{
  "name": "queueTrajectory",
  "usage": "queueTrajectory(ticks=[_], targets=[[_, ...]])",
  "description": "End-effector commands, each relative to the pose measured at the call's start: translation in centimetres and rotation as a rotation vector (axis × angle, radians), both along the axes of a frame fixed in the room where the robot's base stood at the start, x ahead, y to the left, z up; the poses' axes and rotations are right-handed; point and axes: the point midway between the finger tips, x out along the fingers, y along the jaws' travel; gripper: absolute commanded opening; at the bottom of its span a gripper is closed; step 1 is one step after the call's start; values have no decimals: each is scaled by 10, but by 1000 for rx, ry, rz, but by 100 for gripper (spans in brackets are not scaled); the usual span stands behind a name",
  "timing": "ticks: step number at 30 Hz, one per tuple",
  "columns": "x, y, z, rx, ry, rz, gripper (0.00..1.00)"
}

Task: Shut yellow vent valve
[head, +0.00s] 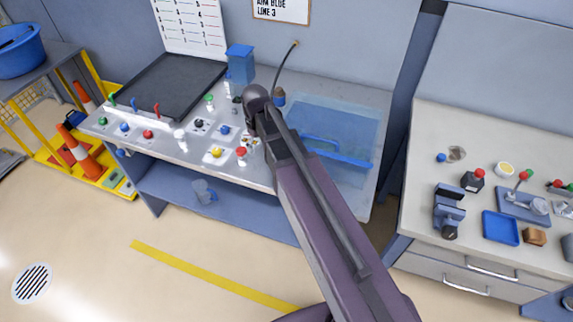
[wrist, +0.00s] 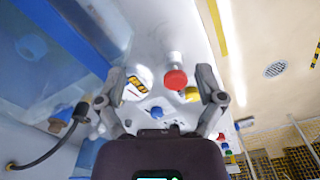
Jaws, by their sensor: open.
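The yellow knob (head: 216,153), which looks like the vent valve, stands on the light bench panel, left of a red knob (head: 241,152). In the wrist view the yellow knob (wrist: 190,93) is partly hidden behind the red knob (wrist: 176,78), close to the right finger. My gripper (wrist: 158,85) is open, its two fingers spread over the panel with nothing held between them. The red knob lies between the fingers in the picture; I cannot tell any contact. In the head view my arm hides most of the gripper.
Blue, black, red and green knobs share the panel; one blue knob (wrist: 157,113) shows low between the fingers. A clear blue tank (head: 345,125) stands right of my arm. A dark hose (head: 284,68) rises behind. A dark tray (head: 165,85) lies at the back left.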

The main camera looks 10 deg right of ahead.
Motion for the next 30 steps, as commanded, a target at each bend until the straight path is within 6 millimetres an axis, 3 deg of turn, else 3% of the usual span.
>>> queueTrajectory(ticks=[18,30], targets=[[-71,-53,-11,0,4,-294,87],[-91,-67,-14,0,5,-392,87]])
